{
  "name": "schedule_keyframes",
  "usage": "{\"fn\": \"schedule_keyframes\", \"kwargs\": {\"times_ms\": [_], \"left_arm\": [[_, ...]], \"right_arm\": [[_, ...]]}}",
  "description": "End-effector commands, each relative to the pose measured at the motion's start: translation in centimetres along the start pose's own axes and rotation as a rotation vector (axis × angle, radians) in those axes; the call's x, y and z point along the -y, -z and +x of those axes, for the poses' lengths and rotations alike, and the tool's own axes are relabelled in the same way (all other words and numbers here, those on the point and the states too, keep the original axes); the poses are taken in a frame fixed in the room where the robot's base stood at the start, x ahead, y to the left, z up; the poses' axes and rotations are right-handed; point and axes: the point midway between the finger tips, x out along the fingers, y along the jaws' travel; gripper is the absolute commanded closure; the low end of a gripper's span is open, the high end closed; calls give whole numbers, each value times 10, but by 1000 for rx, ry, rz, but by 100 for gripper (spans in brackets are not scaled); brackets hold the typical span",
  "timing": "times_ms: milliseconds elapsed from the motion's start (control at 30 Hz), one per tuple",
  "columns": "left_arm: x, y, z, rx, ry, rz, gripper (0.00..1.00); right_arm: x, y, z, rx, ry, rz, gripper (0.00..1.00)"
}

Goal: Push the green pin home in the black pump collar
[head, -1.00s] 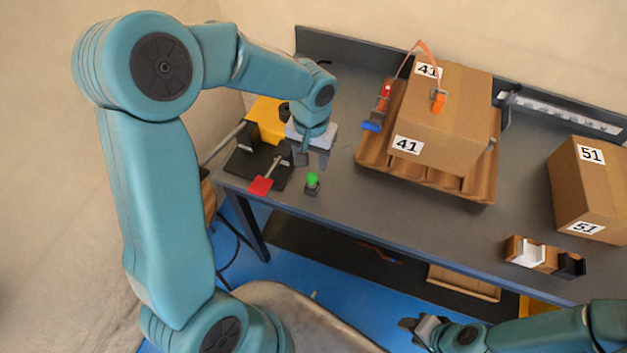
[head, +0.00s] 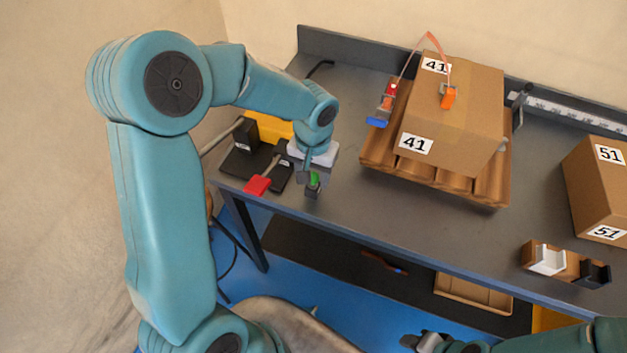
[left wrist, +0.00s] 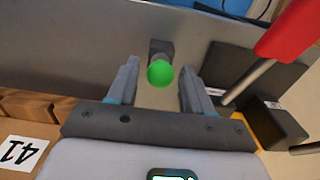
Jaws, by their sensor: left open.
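The green pin (head: 314,179) has a round head and sits at the dark pump collar (head: 312,192) near the table's front edge. My left gripper (head: 309,177) is right at the pin and partly hides it. In the left wrist view the green head (left wrist: 160,74) lies between the two open fingers (left wrist: 157,78), with a gap on each side. The dark block of the collar (left wrist: 161,47) shows just behind it. How deep the pin sits is hidden. My right gripper (head: 424,342) is at the bottom edge, away from the table top, too small to read.
A black and yellow bender with a red-ended lever (head: 257,185) stands just left of the collar. A box marked 41 (head: 455,110) rests on a brown pallet (head: 379,160) to the right. A box marked 51 (head: 590,185) is farther right. Grey table top between is clear.

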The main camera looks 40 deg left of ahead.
Motion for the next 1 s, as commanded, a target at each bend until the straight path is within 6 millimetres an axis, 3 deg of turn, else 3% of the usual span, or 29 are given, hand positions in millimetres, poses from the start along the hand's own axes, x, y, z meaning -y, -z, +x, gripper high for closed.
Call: {"fn": "schedule_keyframes", "kwargs": {"times_ms": [233,367,400,1000], "left_arm": [[0,0,0,0,0,0,53],[0,0,0,0,0,0,96],[0,0,0,0,0,0,100],[0,0,-15,-1,-1,0,100]], "right_arm": [[0,0,1,0,0,0,57],[0,0,1,0,0,0,57],[0,0,1,0,0,0,57],[3,0,-8,0,0,0,57]]}}
